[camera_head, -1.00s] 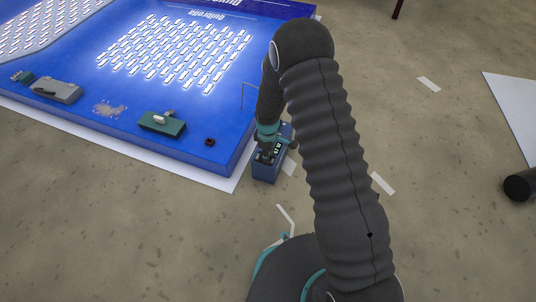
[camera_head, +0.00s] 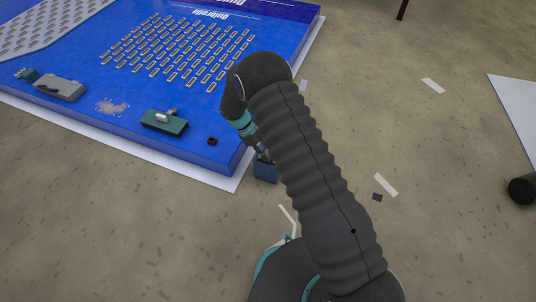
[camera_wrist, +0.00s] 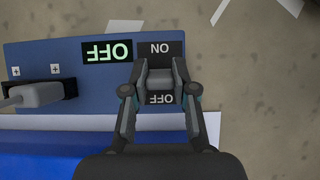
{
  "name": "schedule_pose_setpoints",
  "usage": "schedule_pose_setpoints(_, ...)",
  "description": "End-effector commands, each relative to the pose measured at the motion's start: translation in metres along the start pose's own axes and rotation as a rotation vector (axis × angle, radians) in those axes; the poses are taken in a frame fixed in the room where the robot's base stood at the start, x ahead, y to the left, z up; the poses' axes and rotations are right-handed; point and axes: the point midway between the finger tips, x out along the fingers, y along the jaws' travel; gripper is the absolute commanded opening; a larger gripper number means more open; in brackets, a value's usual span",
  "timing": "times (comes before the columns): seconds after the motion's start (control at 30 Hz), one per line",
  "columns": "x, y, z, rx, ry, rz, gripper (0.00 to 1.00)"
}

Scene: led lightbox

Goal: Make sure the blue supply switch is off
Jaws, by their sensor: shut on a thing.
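The blue supply (camera_head: 264,174) stands on the floor beside the board's corner, partly hidden by my arm. In the wrist view its blue panel (camera_wrist: 100,75) shows a lit display (camera_wrist: 107,50) reading OFF, upside down. The switch (camera_wrist: 160,78) lies between an ON label (camera_wrist: 160,48) and an OFF label (camera_wrist: 160,99). My gripper (camera_wrist: 160,84) is shut on the switch, with a finger at each side. In the head view my gripper (camera_head: 263,155) is mostly hidden by my arm. The switch's exact tilt is hard to tell.
A grey plug (camera_wrist: 38,95) with a cable sits in the panel's left end. The blue lightbox board (camera_head: 75,75) carries rows of unlit LEDs (camera_head: 180,52), a teal block (camera_head: 164,122) and a grey block (camera_head: 60,88).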

Motion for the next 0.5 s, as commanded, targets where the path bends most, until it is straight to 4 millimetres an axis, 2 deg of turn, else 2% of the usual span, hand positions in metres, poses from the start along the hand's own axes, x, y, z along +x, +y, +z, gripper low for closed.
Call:
schedule_pose_setpoints(0.23,0.0006,-0.0001,-0.0065,-0.001,-0.139,0.001,0.00)
schedule_pose_setpoints(0.5,-0.0009,0.0001,-0.0072,-0.001,-0.208,0.000,0.00)
